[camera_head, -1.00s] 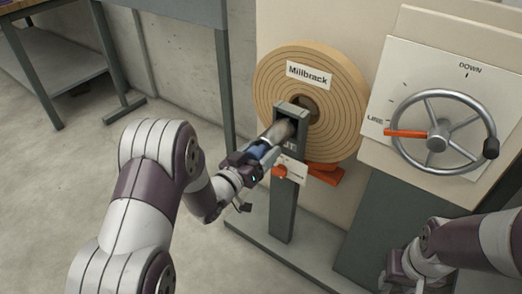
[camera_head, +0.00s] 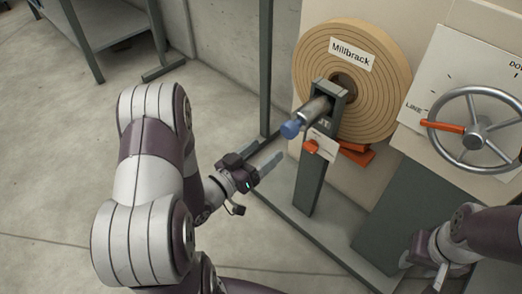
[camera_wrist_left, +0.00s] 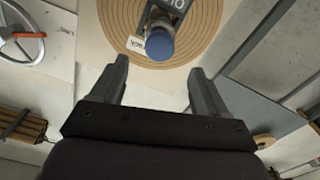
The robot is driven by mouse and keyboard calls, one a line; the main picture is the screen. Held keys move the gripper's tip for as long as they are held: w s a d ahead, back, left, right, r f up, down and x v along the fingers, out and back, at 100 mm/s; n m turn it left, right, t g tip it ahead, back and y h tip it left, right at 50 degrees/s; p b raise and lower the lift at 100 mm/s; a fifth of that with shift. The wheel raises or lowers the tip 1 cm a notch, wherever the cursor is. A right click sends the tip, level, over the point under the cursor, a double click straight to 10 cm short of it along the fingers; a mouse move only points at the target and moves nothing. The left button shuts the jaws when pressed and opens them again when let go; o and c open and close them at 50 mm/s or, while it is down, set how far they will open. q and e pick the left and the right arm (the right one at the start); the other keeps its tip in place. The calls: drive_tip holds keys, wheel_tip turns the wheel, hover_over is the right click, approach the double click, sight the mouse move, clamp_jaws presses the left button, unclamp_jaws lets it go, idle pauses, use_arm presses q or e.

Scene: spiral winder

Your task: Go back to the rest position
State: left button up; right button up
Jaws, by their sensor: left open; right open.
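My left gripper (camera_head: 262,162) is open and empty, to the left of and below the blue knob (camera_head: 291,129) on the end of the metal shaft (camera_head: 313,108). In the left wrist view the open fingers (camera_wrist_left: 158,85) point toward the blue knob (camera_wrist_left: 160,44), with a gap between them and it. The shaft runs through a grey post into the centre of the tan spiral roll (camera_head: 385,75) labelled Millbrack.
A handwheel (camera_head: 470,128) with an orange pointer is on a white panel at the right, near the LINE mark. An orange lever (camera_head: 311,147) sits on the grey post. A grey table (camera_head: 105,25) stands at the back left. The floor at left is clear.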

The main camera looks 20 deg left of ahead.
idle(0.3)
use_arm(q)
drive_tip(key=s+a+f+n+g+y, duration=0.1)
drive_tip(key=s+a+f+g+y, duration=0.1)
drive_tip(key=a+f+g+y, duration=0.3)
drive_tip(key=s+a+f+g, duration=0.1)
drive_tip(key=s+f+g, duration=0.15)
drive_tip(key=f, duration=0.35)
drive_tip(key=s+g+y, duration=0.2)
drive_tip(key=s+g, duration=0.3)
drive_tip(key=g, duration=0.1)
drive_tip(key=s+d+r+g, duration=0.2)
drive_tip(key=d+r, duration=0.7)
drive_tip(key=r, duration=0.1)
wheel_tip(320, 180, up, 32)
drive_tip(key=p, duration=3.2)
drive_tip(key=shift+h+p, duration=0.35)
drive_tip(key=shift+h, duration=0.05)
